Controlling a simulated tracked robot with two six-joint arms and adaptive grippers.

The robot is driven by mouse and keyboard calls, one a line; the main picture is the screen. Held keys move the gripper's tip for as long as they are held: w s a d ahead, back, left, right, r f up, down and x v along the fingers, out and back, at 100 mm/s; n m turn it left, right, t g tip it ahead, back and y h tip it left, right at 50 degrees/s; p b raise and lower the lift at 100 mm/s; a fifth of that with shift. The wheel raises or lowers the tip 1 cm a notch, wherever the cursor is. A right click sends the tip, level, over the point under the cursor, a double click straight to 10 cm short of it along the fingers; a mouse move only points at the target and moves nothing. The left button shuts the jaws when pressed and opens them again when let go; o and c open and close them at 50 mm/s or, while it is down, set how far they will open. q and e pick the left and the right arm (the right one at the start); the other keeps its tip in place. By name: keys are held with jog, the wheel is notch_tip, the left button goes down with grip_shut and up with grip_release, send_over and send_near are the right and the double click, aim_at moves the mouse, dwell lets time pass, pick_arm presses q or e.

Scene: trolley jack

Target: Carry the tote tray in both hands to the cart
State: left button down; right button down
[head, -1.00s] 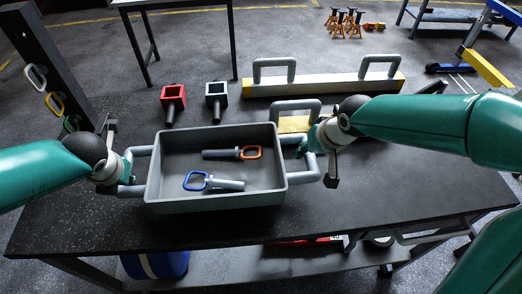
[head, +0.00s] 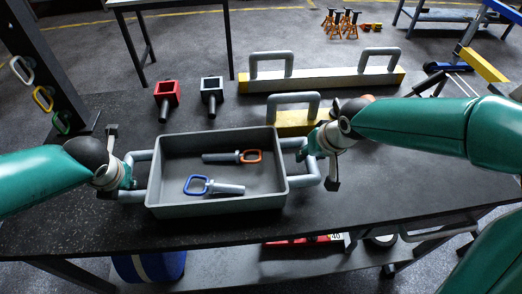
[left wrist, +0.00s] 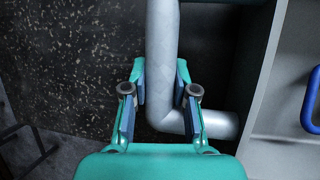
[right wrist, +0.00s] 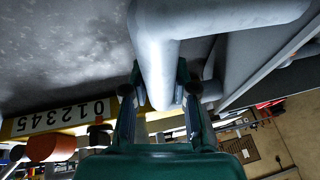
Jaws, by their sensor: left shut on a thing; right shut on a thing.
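The grey tote tray (head: 283,186) is in the middle of the head view over the dark workbench, with a grey tube handle at each end. In it lie a pin with an orange ring (head: 250,156) and a pin with a blue ring (head: 197,185). My left gripper (head: 127,176) is shut on the left handle, which stands between its fingers in the left wrist view (left wrist: 163,60). My right gripper (head: 312,144) is shut on the right handle, also seen in the right wrist view (right wrist: 155,55). The gap under the tray is hidden. I cannot identify the cart.
The workbench (head: 400,180) has free room at right. Behind the tray stand a red socket (head: 167,93), a grey socket (head: 211,88), a yellow handled block (head: 290,122) and a long handled bar (head: 325,82). A dark post with colored rings (head: 45,60) stands at left.

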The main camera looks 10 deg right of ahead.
pick_arm(q)
jog(key=shift+f, duration=0.4)
pick_arm(e)
jog(key=shift+f, duration=0.35)
pick_arm(q)
jog(key=c, duration=1.3)
grip_release()
jog(key=shift+f, duration=0.1)
jog(key=shift+c, duration=0.2)
pick_arm(e)
jog(key=c, duration=1.3)
grip_release()
jog(key=shift+f, duration=0.1)
jog(key=shift+c, duration=0.2)
pick_arm(q)
jog(key=o, duration=0.4)
pick_arm(e)
jog(key=o, duration=0.4)
